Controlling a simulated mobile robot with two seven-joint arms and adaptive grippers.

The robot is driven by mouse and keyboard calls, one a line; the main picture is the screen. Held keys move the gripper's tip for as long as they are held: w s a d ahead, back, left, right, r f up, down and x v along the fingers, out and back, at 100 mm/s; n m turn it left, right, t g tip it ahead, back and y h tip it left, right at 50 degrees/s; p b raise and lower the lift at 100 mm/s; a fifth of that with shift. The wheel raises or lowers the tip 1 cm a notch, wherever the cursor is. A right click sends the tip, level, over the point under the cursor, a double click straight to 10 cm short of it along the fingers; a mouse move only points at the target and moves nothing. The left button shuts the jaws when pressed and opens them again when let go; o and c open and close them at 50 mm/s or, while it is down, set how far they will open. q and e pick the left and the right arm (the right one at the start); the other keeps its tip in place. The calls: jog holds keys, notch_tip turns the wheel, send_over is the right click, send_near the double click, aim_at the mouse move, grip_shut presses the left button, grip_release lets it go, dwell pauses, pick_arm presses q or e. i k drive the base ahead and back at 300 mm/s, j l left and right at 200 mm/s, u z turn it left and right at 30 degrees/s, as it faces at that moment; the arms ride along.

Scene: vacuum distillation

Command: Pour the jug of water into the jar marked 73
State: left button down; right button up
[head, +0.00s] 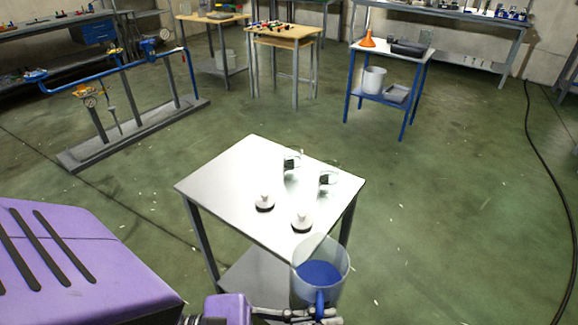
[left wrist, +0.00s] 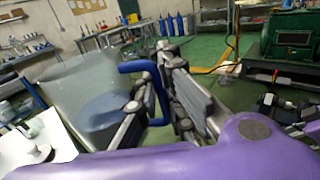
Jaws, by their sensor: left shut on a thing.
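A clear jug (head: 328,252) with blue water in it is at the front right corner of the white table (head: 232,180), in front of the edge and roughly upright. My left gripper (head: 305,314) is shut on its blue handle (left wrist: 154,68). In the left wrist view the jug (left wrist: 82,85) is left of my left gripper (left wrist: 163,105). Two small glass jars with dark labels, the left jar (head: 291,163) and the right jar (head: 327,180), stand toward the table's back right. Their marks are too small to read. My right gripper is not in view.
Two white lids with knobs, one left (head: 264,204) and one right (head: 302,222), lie on the table in front of the jars. The table's left part is bare.

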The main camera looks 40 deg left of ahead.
aim_at(292, 165)
jog(key=i+j, duration=0.2)
jog(key=j, duration=0.15)
jog(key=i+j, duration=0.35)
jog(key=j, duration=0.3)
